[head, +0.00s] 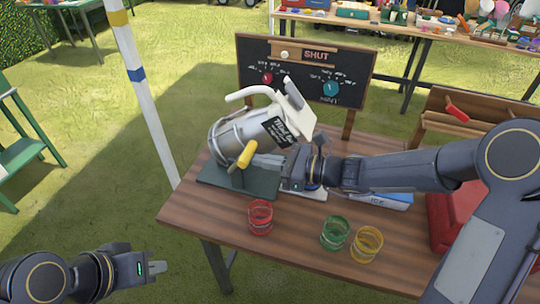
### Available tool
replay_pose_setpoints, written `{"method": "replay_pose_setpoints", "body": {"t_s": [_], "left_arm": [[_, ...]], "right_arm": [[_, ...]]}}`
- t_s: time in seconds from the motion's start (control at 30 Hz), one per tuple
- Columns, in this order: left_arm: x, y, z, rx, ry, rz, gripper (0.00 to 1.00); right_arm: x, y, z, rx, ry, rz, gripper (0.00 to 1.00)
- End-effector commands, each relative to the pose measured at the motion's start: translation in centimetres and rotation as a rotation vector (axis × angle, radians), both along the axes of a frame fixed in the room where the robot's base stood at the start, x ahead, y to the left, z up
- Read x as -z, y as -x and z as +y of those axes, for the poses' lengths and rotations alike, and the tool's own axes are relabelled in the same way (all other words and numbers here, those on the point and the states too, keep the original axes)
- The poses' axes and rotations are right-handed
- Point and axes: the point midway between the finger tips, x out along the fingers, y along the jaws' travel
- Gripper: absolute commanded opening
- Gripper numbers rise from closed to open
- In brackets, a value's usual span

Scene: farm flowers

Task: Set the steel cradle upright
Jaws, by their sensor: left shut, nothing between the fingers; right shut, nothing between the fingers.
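The steel cradle (228,128) holds a grey metal can (238,133) with a white pipe-like top and a dark label. Cradle and can lean over to the right above a dark green base (215,179) on the wooden table. My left gripper (158,267) is shut and empty, off the table's left front edge, away from the cradle.
Red (260,217), green (335,233) and yellow (367,244) cups stand along the table's front. A chalkboard (350,75) with dials and a "SHUT" sign stands behind the cradle. A striped pole (145,95) rises at the left. My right arm covers the table's right middle.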

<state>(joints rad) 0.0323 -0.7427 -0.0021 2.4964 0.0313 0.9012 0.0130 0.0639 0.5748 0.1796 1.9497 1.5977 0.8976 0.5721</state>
Motion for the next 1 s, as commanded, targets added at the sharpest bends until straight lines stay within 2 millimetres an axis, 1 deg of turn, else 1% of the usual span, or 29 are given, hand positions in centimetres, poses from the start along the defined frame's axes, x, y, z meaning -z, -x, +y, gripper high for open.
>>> {"method": "replay_pose_setpoints", "body": {"t_s": [0.03, 0.2, 0.4, 0.57, 0.7, 1.0], "left_arm": [[-1.5, 0.0, 0.0, 0.000, 0.000, 0.000, 0.00], [-3.6, 0.0, 0.0, 0.000, 0.000, 0.000, 0.00], [-5.7, 0.0, 0.0, 0.000, 0.000, 0.000, 0.00], [-6.9, 0.0, 0.0, 0.000, 0.000, 0.000, 0.00], [-7.5, 0.0, 0.0, 0.000, 0.000, 0.000, 0.00], [-8.1, 0.0, 0.0, 0.000, 0.000, 0.000, 0.00]], "right_arm": [[-1.2, 0.0, 0.4, -0.003, 0.020, 0.005, 0.00], [-2.0, -0.3, 1.4, -0.004, 0.101, 0.031, 0.00], [-2.7, -0.7, 2.5, -0.004, 0.199, 0.062, 0.00], [-3.2, -1.0, 3.5, -0.003, 0.270, 0.086, 0.00], [-3.4, -1.3, 4.3, -0.002, 0.264, 0.087, 0.00], [-4.1, -2.0, 6.4, -0.003, 0.262, 0.086, 0.00]]}}
